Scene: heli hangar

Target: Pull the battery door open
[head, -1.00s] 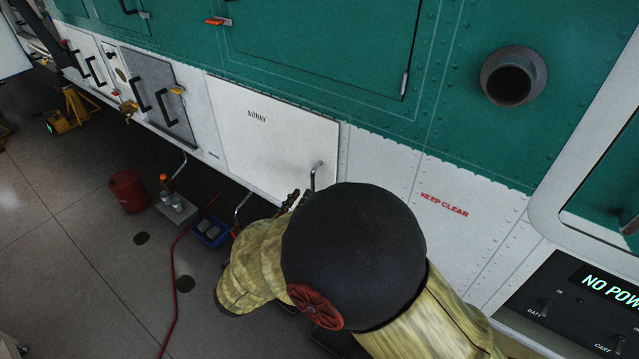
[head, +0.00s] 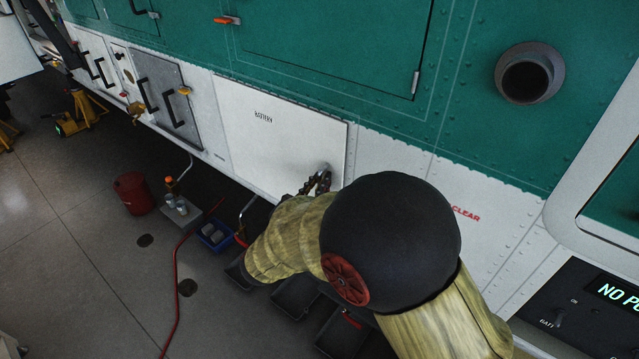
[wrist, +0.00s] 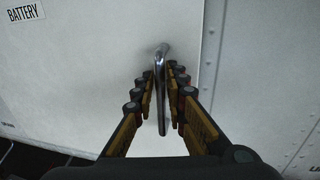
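The white battery door (head: 275,135) is flat in the lower hull, flush with the panels around it, and looks shut. Its "BATTERY" label also shows at the top left of the wrist view, on the door (wrist: 90,60). A metal bar handle (wrist: 160,75) stands upright near the door's right edge. My gripper (head: 322,180) is at the handle. In the wrist view its two fingers (wrist: 163,82) stand on either side of the bar, with narrow gaps showing, so it looks open around the handle. In the head view the gripper mostly hides the handle.
A grey hatch (head: 163,97) with black handles lies left of the door. On the floor below are a red bucket (head: 134,193), a blue bin (head: 214,236), dark trays and a red hose (head: 176,300). Open floor lies at lower left.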

